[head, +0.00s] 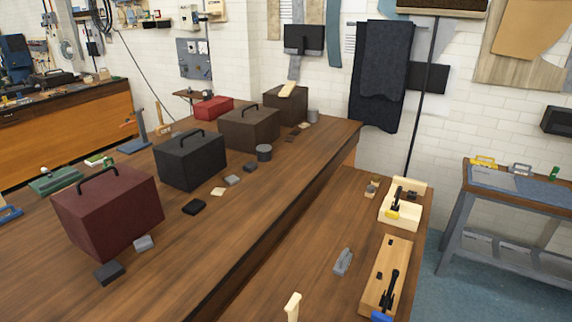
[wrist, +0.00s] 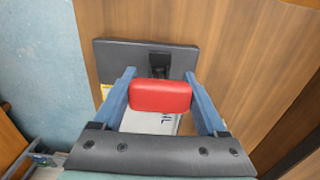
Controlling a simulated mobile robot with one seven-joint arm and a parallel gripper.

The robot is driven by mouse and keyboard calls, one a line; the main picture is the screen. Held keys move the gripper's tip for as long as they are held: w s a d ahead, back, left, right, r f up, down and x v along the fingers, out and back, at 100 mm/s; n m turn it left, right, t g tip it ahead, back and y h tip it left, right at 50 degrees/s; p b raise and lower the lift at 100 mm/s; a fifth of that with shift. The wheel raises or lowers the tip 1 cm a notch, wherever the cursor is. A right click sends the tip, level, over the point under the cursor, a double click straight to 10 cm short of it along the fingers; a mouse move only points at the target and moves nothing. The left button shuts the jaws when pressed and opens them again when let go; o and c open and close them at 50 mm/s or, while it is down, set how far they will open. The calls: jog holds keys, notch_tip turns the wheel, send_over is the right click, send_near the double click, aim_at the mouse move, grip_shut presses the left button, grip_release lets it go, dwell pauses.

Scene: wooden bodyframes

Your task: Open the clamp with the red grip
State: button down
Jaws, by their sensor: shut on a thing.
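In the wrist view, the red grip (wrist: 160,95) of the clamp sits between the two blue fingers of my gripper (wrist: 160,80), and the fingers are shut on its sides. A dark grey plate (wrist: 115,55) lies behind the grip, with a small black part (wrist: 159,66) that looks like part of the clamp just beyond the grip. The rest of the clamp is mostly hidden by the grip and my gripper. Neither the red grip nor my gripper can be made out in the head view.
In the head view, a wooden base with a blue-gripped clamp (head: 384,288) and one with a yellow-gripped clamp (head: 393,212) lie on the lower bench (head: 325,220). Several toolboxes, including a dark red one (head: 108,212), stand on the long bench (head: 255,205).

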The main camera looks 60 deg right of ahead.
jog(key=shift+a, duration=0.1)
jog(key=shift+s+a+f+h, duration=0.1)
jog(key=shift+a+f+h, duration=0.1)
jog(key=shift+a+h, duration=0.35)
jog(key=shift+a+f+h, duration=0.15)
jog(key=shift+a+h, duration=0.05)
jog(key=shift+h, duration=0.55)
jog(key=a+f+h+b, duration=0.1)
jog(key=h+b, duration=0.1)
jog(key=a+f+h+b, duration=0.1)
jog(key=h+b, duration=0.1)
jog(key=b, duration=0.1)
jog(key=a+f+h+b, duration=0.1)
jog(key=h+b, duration=0.1)
jog(key=shift+f+t+b, duration=0.3)
jog(key=shift+f+t, duration=0.1)
jog(key=h+b, duration=0.1)
jog(key=b, duration=0.1)
jog(key=f+h+b, duration=0.1)
jog(key=b, duration=0.1)
jog(key=shift+s+a+h+b, duration=0.1)
jog(key=shift+a+h+b, duration=0.2)
jog(key=shift+a+b, duration=0.1)
jog(key=shift+f+h+b, duration=0.1)
jog(key=shift+h+b, duration=0.4)
jog(key=shift+b, duration=0.25)
